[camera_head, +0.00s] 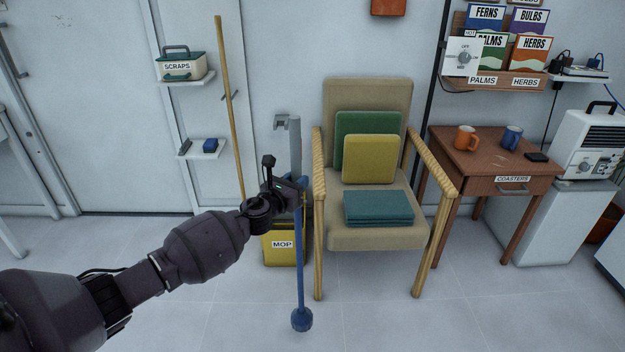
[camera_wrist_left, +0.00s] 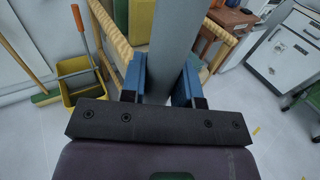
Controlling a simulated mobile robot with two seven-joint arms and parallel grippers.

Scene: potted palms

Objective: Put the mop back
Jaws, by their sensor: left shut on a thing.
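My left gripper (camera_head: 296,185) is shut on the mop, whose thick grey upper handle (camera_head: 295,145) also shows between the blue fingers in the left wrist view (camera_wrist_left: 172,45). The mop is close to upright. Its thin blue lower rod (camera_head: 300,255) runs down to a rounded blue end (camera_head: 302,320); I cannot tell if that end touches the floor. The yellow bucket labelled MOP (camera_head: 282,247) stands on the floor behind and left of the rod, partly hidden by my gripper. The bucket (camera_wrist_left: 80,78) has an orange-handled part (camera_wrist_left: 81,28) at it. My right gripper is out of view.
A wall hook (camera_head: 281,122) is above the bucket. A wooden-handled broom (camera_head: 230,110) leans on the wall to the left. A chair with cushions (camera_head: 372,235) stands close right of the mop, then a wooden table (camera_head: 475,150). The front floor is clear.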

